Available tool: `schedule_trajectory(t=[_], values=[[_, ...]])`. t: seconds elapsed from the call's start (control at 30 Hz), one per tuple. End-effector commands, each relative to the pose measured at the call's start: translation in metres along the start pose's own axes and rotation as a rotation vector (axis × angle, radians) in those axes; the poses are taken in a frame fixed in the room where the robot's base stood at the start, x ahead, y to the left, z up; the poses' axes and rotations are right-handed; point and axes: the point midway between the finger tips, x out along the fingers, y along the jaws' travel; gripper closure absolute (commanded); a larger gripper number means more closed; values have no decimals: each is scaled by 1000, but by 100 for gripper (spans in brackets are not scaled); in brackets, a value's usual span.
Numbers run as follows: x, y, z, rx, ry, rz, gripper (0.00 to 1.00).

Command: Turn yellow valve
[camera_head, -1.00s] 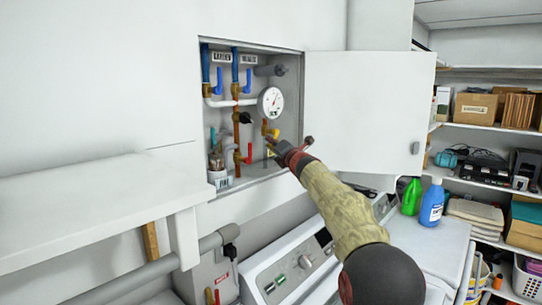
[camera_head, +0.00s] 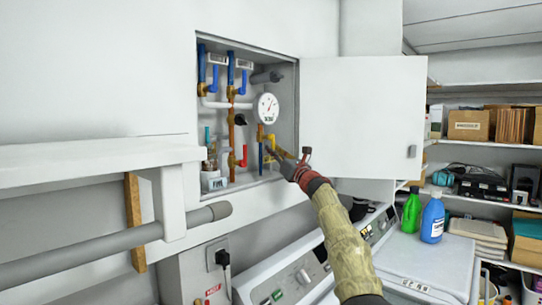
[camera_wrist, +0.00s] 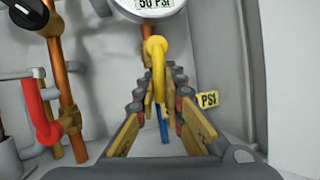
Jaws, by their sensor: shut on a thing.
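The yellow valve (camera_head: 271,139) is on the lower right of the pipes inside the open wall cabinet, just below the round gauge. In the wrist view its curved yellow handle (camera_wrist: 157,55) hangs down between my two fingers. My gripper (camera_head: 273,152) reaches into the cabinet from the right; in the wrist view the gripper (camera_wrist: 160,92) is closed around the handle's lower part. The lower end of the handle is partly hidden by the fingers. A blue piece (camera_wrist: 163,122) shows below it between the fingers.
The white gauge (camera_head: 266,108) sits just above the valve. A red valve handle (camera_head: 244,156) is close on the left, with blue handles (camera_head: 214,78) higher up. The open cabinet door (camera_head: 365,115) stands to the right. A white ledge (camera_head: 90,160) juts out at the left.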

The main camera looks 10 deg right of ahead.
Motion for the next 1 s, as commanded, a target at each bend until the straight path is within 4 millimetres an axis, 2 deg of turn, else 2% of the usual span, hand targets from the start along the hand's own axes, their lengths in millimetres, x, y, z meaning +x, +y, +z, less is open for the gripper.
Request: schedule_trajectory(t=[0.03, 0.3, 0.83, 0.87, 1.0], values=[[0, -3, -5, -21, 0, 8, 100], [1, -7, -5, -103, -17, 42, 100], [2, -7, -4, -123, -21, 51, 100], [2, -7, -4, -123, -21, 51, 89], [2, -7, -4, -123, -22, 51, 81]])
